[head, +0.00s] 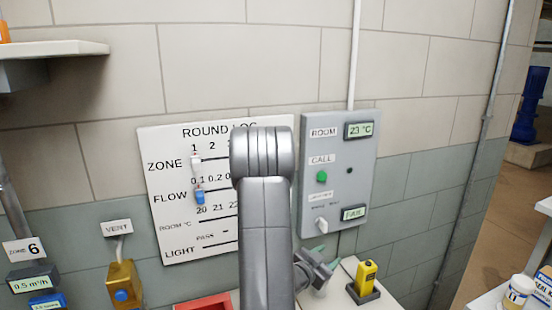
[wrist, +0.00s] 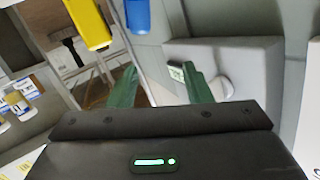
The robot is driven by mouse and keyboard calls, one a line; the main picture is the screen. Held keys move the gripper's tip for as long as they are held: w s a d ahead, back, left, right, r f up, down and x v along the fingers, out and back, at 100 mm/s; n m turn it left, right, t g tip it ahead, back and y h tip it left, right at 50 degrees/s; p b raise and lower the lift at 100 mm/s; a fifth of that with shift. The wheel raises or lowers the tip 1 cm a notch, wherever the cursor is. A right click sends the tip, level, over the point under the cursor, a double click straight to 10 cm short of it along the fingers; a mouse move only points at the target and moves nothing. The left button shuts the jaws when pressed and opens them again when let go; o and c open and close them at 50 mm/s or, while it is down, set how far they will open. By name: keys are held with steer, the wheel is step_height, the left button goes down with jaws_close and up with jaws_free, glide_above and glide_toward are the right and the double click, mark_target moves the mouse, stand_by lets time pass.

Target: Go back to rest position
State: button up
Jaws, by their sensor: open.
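My gripper (wrist: 159,70) is open, with its two green fingers apart and nothing between them in the wrist view. In the head view its green fingers show small beside my arm, in front of the lower part of the grey wall panel (head: 366,165); the rest is partly hidden by the arm. In the wrist view the panel (wrist: 245,60) lies beyond the right finger, with its white knob (wrist: 221,89) and a small display (wrist: 176,70). The knob (head: 321,225) and the FAIL display (head: 354,213) also show in the head view. I cannot tell whether the fingers touch anything.
A white ROUND LOG board (head: 165,225), partly behind my arm, has a blue slider (head: 198,195). A yellow device (head: 366,277) stands on the bench. A yellow valve box (head: 124,285) and a shelf (head: 60,49) are at left. Bottles (head: 518,291) stand at right.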

steer(key=shift+w+d+r+p, duration=0.3)
steer(key=shift+w+d+p, duration=0.05)
steer(key=shift+w+d, duration=0.3)
steer(key=shift+w+d+r+p, duration=0.25)
steer(key=shift+w+d+p, duration=0.15)
steer(key=shift+w+d, duration=0.25)
steer(key=shift+w+d+r+p, duration=0.35)
steer(key=shift+w+d, duration=0.2)
steer(key=shift+w, duration=0.1)
steer(key=shift+f, duration=0.1)
